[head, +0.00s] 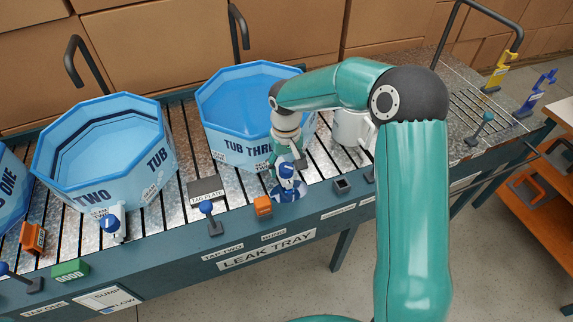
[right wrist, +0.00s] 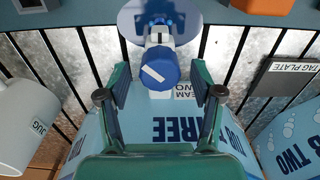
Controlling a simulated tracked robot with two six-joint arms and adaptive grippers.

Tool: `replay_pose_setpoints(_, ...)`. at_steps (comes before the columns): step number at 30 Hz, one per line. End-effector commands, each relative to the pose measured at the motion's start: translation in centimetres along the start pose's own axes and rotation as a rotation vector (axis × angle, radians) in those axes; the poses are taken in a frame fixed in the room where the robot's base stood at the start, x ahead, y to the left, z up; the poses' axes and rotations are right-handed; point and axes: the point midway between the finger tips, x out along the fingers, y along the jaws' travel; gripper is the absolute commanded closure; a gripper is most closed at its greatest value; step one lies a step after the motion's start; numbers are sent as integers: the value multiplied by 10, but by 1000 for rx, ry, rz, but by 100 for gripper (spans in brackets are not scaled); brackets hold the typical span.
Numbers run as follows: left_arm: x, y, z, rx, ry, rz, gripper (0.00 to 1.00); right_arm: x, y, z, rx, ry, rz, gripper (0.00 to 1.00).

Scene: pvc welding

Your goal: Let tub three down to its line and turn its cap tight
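Tub three (head: 231,146) is a light blue eight-sided tub on the slatted tray; my right arm hides part of its right side. Its water level and line cannot be made out. Its blue cap (head: 286,171), on a white outlet low on the tub's front, shows below my right gripper (head: 287,158). In the right wrist view the cap (right wrist: 158,67) carries a white bar and lies between the spread fingers of my right gripper (right wrist: 159,80), with gaps on both sides. A blue disc (right wrist: 133,20) lies beyond the cap. My left gripper is not in view.
Tub two (head: 110,190) stands to the left, with a capped outlet at its front. An orange block (head: 262,206), a tag plate (head: 206,187) and a blue-knobbed lever (head: 208,209) sit near the tray's front. A pale jug (head: 352,128) stands right of tub three.

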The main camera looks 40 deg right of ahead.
Motion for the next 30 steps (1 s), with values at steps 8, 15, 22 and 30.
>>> replay_pose_setpoints(8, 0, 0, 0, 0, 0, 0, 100, 0, 0, 1, 0, -3, 0, 34)
replay_pose_setpoints(15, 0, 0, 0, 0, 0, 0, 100, -25, 0, 0, 1, 1, 0, 34)
replay_pose_setpoints(22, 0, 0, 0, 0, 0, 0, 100, -71, 0, -1, 1, 2, -1, 34)
replay_pose_setpoints(30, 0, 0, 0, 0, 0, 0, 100, -111, 0, 0, 0, 0, 0, 34)
